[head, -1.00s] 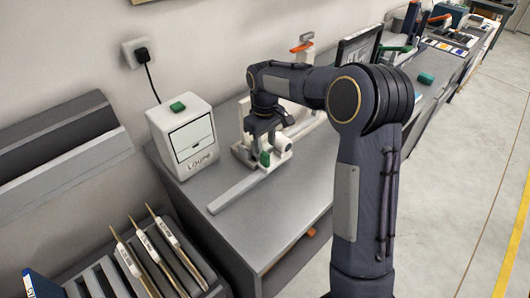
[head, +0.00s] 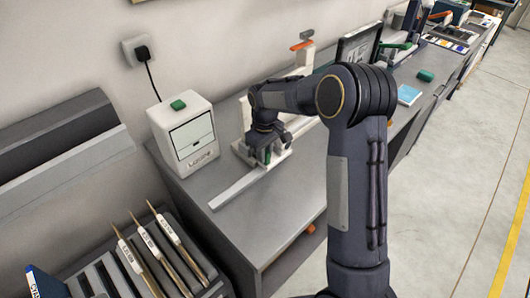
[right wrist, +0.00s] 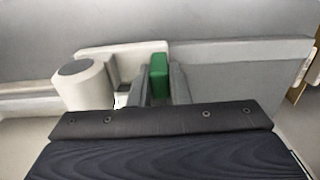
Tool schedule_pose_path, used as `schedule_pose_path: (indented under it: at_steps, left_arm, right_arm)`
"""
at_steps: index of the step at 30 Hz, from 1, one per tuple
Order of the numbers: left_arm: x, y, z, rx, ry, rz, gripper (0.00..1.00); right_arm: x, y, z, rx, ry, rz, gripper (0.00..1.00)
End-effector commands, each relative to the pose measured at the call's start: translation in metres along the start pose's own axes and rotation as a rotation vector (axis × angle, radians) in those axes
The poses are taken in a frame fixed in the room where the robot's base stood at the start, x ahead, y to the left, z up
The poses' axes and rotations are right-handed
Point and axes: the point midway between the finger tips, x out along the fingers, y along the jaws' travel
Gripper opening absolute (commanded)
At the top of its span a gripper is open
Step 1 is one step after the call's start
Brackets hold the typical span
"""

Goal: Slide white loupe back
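The white loupe is a small carriage with a round white barrel (right wrist: 85,86) and a green tab (right wrist: 159,77), both clear in the right wrist view. In the head view the green tab (head: 267,155) shows low on it, at the far end of a pale rail (head: 238,188) on the grey bench. My right gripper (head: 262,147) is down over the loupe from above. In the right wrist view its two fingers (right wrist: 159,88) stand close against both sides of the green tab, shut on it. The arm and hand hide much of the loupe in the head view. My left gripper is out of view.
A green block (head: 426,75) and blue pad (head: 409,95) lie farther right. The front bench top is clear.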

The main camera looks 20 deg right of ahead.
Motion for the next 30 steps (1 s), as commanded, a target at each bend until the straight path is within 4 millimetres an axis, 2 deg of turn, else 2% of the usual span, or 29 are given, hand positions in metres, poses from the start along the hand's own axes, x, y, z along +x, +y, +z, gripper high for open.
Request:
schedule_pose_path:
  at_steps: [9, 14, 17, 24, 30]
  left_arm:
    - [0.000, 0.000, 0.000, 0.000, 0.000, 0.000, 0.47]
    - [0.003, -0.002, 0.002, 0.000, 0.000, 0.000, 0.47]
    - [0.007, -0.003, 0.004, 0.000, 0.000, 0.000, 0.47]
    - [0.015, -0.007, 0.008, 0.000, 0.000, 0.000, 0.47]
    - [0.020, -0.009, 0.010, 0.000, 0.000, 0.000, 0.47]
  right_arm:
    - [0.000, -0.002, 0.000, -0.001, 0.001, 0.000, 0.00]
    - [0.001, -0.017, -0.001, -0.004, 0.001, 0.000, 0.00]
    - [0.001, -0.036, -0.001, -0.007, 0.001, 0.000, 0.00]
    - [0.001, -0.102, 0.000, -0.009, 0.000, -0.001, 0.00]
    - [0.001, -0.151, 0.000, -0.006, 0.000, 0.000, 0.00]
